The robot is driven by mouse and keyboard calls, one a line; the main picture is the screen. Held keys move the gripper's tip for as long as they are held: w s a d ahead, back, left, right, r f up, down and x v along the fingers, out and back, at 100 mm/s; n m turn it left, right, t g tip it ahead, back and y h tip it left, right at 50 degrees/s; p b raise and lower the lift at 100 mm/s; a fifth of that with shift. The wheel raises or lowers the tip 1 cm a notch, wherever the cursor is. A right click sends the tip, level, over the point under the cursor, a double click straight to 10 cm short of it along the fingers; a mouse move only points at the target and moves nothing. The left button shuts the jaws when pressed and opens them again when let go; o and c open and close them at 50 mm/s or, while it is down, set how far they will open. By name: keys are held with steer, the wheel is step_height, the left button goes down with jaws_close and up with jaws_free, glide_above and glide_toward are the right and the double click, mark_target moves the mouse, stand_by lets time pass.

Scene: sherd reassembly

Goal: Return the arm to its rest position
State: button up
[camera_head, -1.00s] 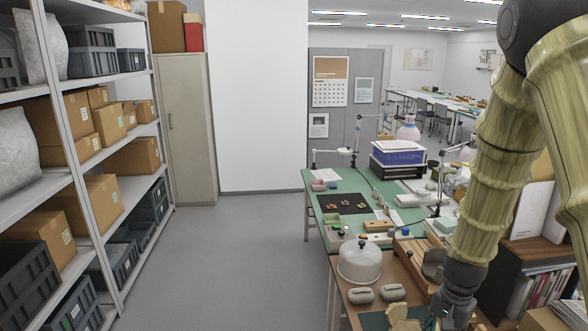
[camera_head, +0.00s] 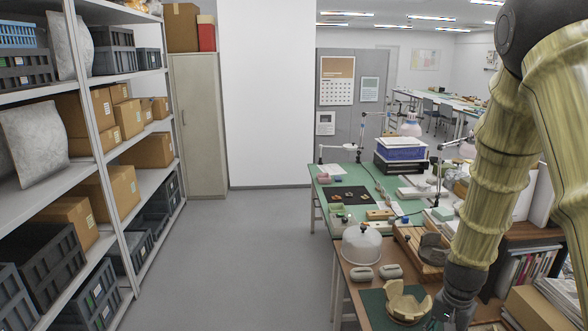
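My arm, in a pale yellow ribbed cover, hangs down the right side of the head camera view. Its dark wrist reaches the near end of the workbench, and my gripper (camera_head: 452,318) is low there, partly cut off by the bottom edge. Its fingertips are not clearly visible, so its opening cannot be told. A tan curved sherd piece (camera_head: 408,303) rests on a dark green mat (camera_head: 373,300) just left of my gripper. I cannot tell whether they touch.
A white dome (camera_head: 361,245) and two grey rounded blocks (camera_head: 362,273) stand on the brown bench. A wooden tray (camera_head: 412,243) lies close beside my wrist. Books (camera_head: 520,270) and a cardboard box (camera_head: 540,308) are at right. Shelves (camera_head: 108,140) line the left; the floor (camera_head: 250,260) between is clear.

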steer(key=s+a+f+n+h, duration=0.1)
steer(key=s+a+f+n, duration=0.1)
steer(key=s+f, duration=0.45)
steer(key=s+a+f+n, duration=0.2)
steer(key=s+f, duration=0.2)
steer(key=f, duration=0.6)
steer(key=s+a+f+n+y, duration=0.1)
steer(key=s+a+f+n, duration=0.3)
steer(key=s, duration=0.5)
steer(key=s+a+f+n, duration=0.2)
steer(key=s+a+f, duration=0.3)
steer(key=s+f, duration=0.3)
step_height(320, 180, down, 11)
steer(key=b, duration=1.2)
steer(key=shift+s+a+f+b, duration=0.15)
steer(key=shift+s+f+b, duration=0.1)
steer(key=shift+b, duration=0.15)
steer(key=shift+r, duration=0.1)
